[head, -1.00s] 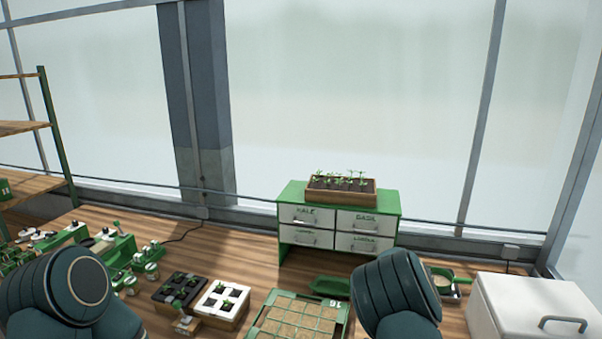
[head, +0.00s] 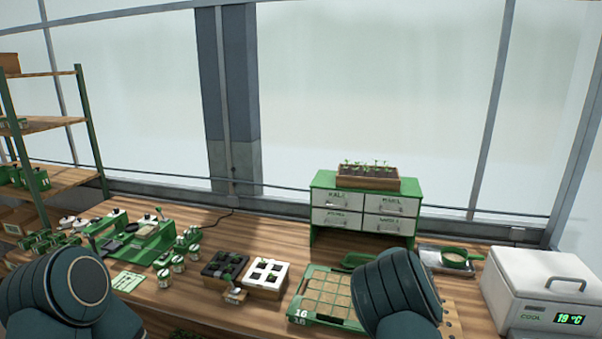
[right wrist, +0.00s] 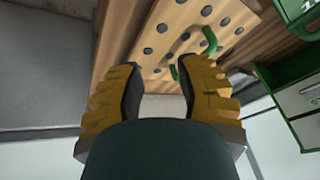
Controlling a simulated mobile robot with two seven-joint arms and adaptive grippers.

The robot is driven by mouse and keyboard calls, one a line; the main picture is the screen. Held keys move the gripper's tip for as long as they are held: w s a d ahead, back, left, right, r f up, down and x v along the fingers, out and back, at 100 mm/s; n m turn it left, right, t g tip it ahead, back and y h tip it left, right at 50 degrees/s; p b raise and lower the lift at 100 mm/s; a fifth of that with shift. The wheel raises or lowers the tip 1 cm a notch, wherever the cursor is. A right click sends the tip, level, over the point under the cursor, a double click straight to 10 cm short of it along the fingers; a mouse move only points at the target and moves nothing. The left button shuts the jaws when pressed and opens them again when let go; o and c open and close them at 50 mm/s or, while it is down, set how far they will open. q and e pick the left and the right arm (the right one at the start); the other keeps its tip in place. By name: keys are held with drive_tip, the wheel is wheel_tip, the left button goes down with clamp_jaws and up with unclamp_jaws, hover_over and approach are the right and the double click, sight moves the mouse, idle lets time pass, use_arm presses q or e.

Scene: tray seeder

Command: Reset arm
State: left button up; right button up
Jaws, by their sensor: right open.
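In the right wrist view my right gripper (right wrist: 158,88) shows as two yellow ridged fingers with dark inner pads. The fingers stand apart with nothing between them. Beyond the fingertips is a wooden board with dark round holes (right wrist: 185,38) and a green loop-shaped part (right wrist: 209,40). My left gripper is not seen.
A seed tray (head: 325,322) with a green frame lies on the wooden bench beside my right arm. A green drawer cabinet (head: 364,208) stands behind it. A white cooler (head: 540,285) is at right. Black and white seedling trays (head: 266,277) and green tools (head: 140,238) lie left of centre.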

drive_tip(key=s+a+f+n+g+y+b, duration=0.1)
drive_tip(key=s+a+f+n+b, duration=0.1)
drive_tip(key=s+f, duration=0.6)
drive_tip(key=s+a+f+n+g+y+b, duration=0.1)
drive_tip(key=s+a+f+n+b, duration=0.1)
drive_tip(key=s+f, duration=0.6)
drive_tip(key=s+a+f+n+y+b, duration=0.2)
drive_tip(key=s+a+n, duration=0.2)
drive_tip(key=s+a, duration=0.3)
drive_tip(key=s+a+f+n+y+b, duration=0.2)
drive_tip(key=s+a+n+y, duration=0.1)
drive_tip(key=s+a, duration=0.5)
drive_tip(key=a, duration=0.3)
drive_tip(key=shift+s+n+b, duration=0.2)
drive_tip(key=shift+n+b, duration=0.1)
drive_tip(key=shift+n, duration=0.1)
